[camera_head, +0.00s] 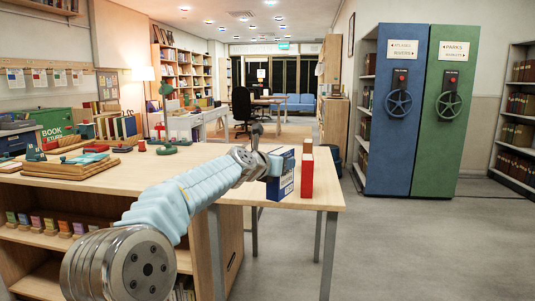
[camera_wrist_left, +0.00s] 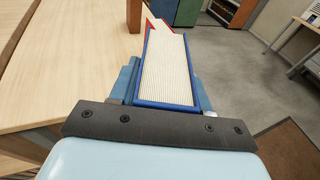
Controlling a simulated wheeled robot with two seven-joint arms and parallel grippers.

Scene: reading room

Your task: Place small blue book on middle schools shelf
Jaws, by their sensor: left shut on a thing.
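A small blue book (camera_head: 283,174) stands upright near the right end of the wooden table (camera_head: 317,191). My left gripper (camera_head: 270,165) is shut on it, reaching in from the left. In the left wrist view the blue book (camera_wrist_left: 166,72) sits between the fingers of my left gripper (camera_wrist_left: 163,95), with its white page edges facing the camera. The head view does not clearly show whether the book touches the table. My right gripper is in neither view. I cannot identify a middle schools shelf in these views.
A red book (camera_head: 307,172) stands just right of the blue book. A blue cabinet (camera_head: 392,130) and a green cabinet (camera_head: 443,130) with handwheels stand at the back right. Bookshelves (camera_head: 519,130) line the far right. The floor (camera_head: 400,250) between is clear.

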